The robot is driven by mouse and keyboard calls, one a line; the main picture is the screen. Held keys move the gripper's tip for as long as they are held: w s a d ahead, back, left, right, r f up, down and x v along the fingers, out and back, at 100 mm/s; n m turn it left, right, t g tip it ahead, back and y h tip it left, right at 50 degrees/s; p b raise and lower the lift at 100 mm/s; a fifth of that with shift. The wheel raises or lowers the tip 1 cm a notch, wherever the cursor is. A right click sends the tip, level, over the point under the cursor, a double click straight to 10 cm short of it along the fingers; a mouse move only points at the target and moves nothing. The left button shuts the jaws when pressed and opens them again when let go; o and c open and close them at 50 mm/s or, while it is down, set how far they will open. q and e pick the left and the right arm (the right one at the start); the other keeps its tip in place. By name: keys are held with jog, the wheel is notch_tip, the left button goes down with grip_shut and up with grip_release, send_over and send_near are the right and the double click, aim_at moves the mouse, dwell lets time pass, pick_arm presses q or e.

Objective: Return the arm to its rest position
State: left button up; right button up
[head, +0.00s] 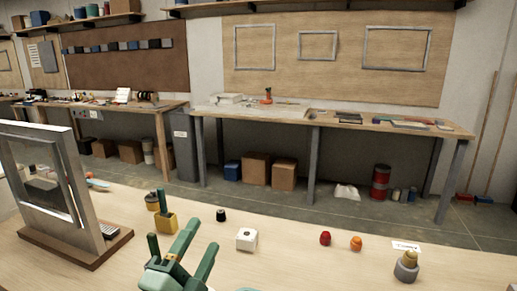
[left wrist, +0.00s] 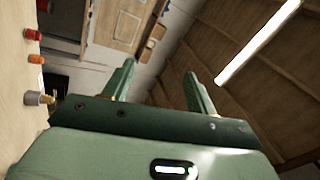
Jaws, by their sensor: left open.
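My left gripper (head: 183,240) is green and reaches up over the near edge of the wooden table in the head view. In the left wrist view its two fingers (left wrist: 158,88) stand well apart with nothing between them. The gripper is open and empty, tilted so that its wrist camera sees the ceiling and far wall. My right gripper is not in view.
On the table (head: 330,272) are a yellow cup (head: 166,223), a white cube (head: 246,240), a red piece (head: 325,238), an orange piece (head: 356,243) and a grey-and-brass piece (head: 407,266). A framed stand (head: 85,185) rises at left. Workbenches (head: 335,123) line the back wall.

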pick_arm(q)
jog(key=s+a+f+n+g+y, duration=0.35)
jog(key=a+f+y, duration=0.2)
jog(key=f, duration=0.25)
jog(key=s+a+f+n+g+y, duration=0.3)
jog(key=a+f+n+g+y, duration=0.15)
jog(key=a+f, duration=0.35)
jog(key=s+a+f+n+g+y, duration=0.1)
jog(key=s+a+f+n+g, duration=0.15)
jog(key=s+f, duration=0.45)
jog(key=s+a+f+n+g, duration=0.1)
jog(key=s+a+f+g, duration=0.3)
jog(key=s, duration=0.5)
jog(key=s+d+f+g+h, duration=0.1)
jog(key=s+d+f, duration=0.1)
jog(key=f, duration=0.7)
jog(key=s+d+f+g+h, duration=0.1)
jog(key=s+d+f, duration=0.1)
jog(key=f, duration=0.7)
jog(key=s+d+f+g+h, duration=0.1)
jog(key=s+f, duration=0.1)
jog(key=f, duration=0.7)
jog(key=s+f+n+g, duration=0.1)
jog(key=s+f+n, duration=0.1)
jog(key=s+f, duration=0.4)
jog(key=s+f+n+g+h, duration=0.1)
jog(key=s+f, duration=0.6)
jog(key=s, duration=0.6)
jog(key=shift+n+g, duration=0.35)
